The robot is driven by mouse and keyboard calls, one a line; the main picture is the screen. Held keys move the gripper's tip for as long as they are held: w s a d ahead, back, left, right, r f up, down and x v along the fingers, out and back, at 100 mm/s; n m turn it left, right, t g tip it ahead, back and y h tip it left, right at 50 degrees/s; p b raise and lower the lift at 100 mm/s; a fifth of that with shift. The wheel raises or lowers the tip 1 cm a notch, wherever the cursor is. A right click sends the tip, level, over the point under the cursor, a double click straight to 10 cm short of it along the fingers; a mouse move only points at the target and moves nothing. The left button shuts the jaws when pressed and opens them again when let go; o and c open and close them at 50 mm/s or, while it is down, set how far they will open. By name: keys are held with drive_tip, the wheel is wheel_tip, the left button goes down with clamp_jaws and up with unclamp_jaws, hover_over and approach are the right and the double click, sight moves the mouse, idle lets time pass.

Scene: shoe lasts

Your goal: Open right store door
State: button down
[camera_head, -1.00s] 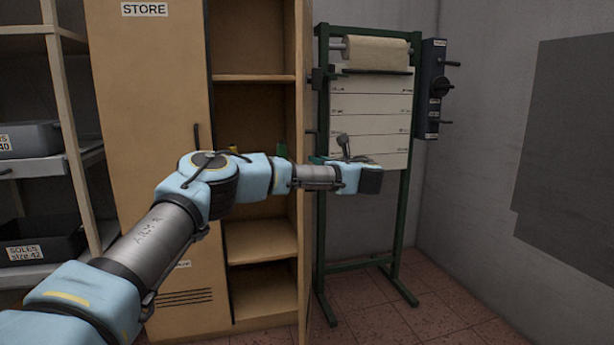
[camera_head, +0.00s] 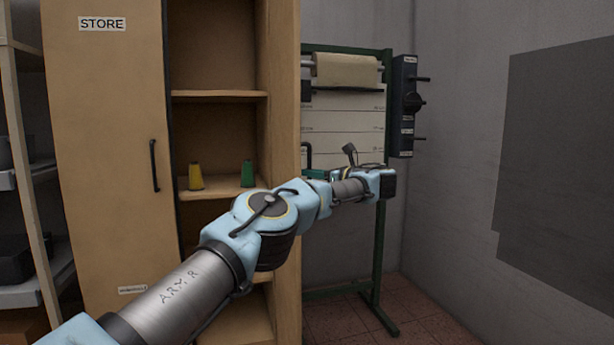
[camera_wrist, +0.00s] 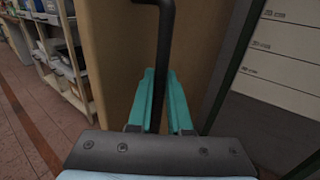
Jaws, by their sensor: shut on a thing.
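The tan right store door (camera_head: 287,130) stands swung open at the right side of the cabinet, its inner face toward me in the head view. Its black bar handle (camera_wrist: 166,45) runs upright in front of the tan door face in the wrist view. My gripper (camera_wrist: 160,76) is shut on this handle, with one teal finger on each side of it. In the head view my gripper (camera_head: 317,174) is just right of the door, partly hidden by my arm. The left store door (camera_head: 110,150), marked STORE, is shut.
The opened cabinet half shows shelves (camera_head: 218,95) with a yellow spool (camera_head: 195,177) and a green spool (camera_head: 247,173). A green paper-roll stand (camera_head: 383,230) is close behind my wrist, with a dark wall box (camera_head: 403,105) beyond. Open floor (camera_head: 425,305) lies at the right.

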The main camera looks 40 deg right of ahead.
drive_tip(key=shift+w+r, duration=0.1)
drive_tip(key=shift+w, duration=0.05)
drive_tip(key=c, duration=0.8)
unclamp_jaws()
drive_tip(key=shift+c, duration=0.2)
drive_tip(key=b+v, duration=0.1)
drive_tip(key=v, duration=0.9)
drive_tip(key=shift+s+b, duration=0.3)
drive_tip(key=shift+s, duration=0.1)
drive_tip(key=shift+s+d, duration=0.1)
